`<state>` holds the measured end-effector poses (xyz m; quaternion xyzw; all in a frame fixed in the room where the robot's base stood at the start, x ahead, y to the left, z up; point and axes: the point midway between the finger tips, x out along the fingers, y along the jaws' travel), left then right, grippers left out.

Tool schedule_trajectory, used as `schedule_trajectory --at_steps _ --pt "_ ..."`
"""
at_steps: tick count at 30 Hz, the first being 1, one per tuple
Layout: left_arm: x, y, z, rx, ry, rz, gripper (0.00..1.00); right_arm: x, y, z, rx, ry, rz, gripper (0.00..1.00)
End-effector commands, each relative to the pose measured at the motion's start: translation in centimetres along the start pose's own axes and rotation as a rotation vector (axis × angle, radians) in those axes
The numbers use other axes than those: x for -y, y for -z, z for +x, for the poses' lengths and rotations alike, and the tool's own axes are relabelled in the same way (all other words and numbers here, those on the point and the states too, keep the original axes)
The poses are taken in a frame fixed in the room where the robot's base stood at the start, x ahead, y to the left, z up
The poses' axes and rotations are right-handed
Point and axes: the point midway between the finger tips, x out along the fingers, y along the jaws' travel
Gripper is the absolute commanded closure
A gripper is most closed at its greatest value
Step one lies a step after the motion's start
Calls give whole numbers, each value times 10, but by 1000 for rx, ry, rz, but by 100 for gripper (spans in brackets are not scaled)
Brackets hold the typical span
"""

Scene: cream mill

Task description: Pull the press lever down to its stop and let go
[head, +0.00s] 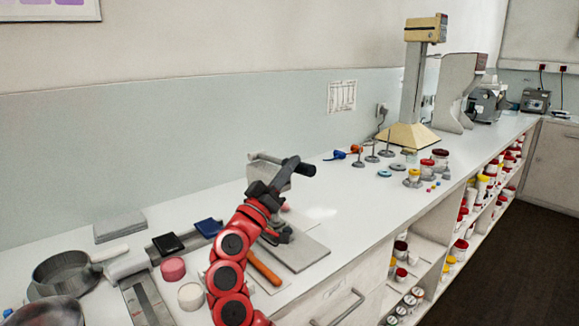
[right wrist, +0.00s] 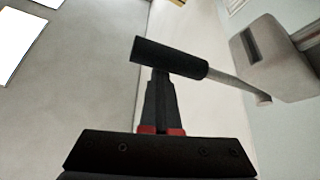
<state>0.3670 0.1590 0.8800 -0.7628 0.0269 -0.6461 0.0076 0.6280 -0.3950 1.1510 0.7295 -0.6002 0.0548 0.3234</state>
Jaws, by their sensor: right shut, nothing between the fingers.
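The press lever is a grey rod with a black cylindrical grip (head: 299,166). The grip also shows in the right wrist view (right wrist: 168,58), with the rod running right to the light grey press head (right wrist: 265,60). In the head view the press stands on a grey base plate (head: 302,252), partly hidden by my right arm. My right gripper (head: 279,180) is shut and empty. In the right wrist view its fingers (right wrist: 160,75) meet the picture of the grip near its middle, and the grip covers their tips. I cannot tell whether they touch. My left gripper is not in view.
An orange-handled tool (head: 264,268) lies beside the press base. At the left are a grey pan (head: 65,275), pink (head: 173,268) and cream (head: 191,295) jars. Small jars and weights stand further back by a tall beige stand (head: 412,100). The bench between is mostly clear.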

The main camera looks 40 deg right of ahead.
Motion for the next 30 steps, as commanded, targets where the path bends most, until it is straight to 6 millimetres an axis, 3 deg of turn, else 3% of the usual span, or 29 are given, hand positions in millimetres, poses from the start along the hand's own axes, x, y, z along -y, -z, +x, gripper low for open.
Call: schedule_trajectory --at_steps 1,5,11,21,30 --pt "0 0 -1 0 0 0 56 4 -8 -1 16 6 -7 100" --pt "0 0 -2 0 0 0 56 5 -8 -5 16 7 -7 100" --pt "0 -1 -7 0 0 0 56 4 -4 -36 5 9 -4 100" --pt "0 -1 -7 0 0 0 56 -16 36 -106 -3 6 1 100" --pt "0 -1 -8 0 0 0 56 -26 51 -136 -3 0 -1 100"
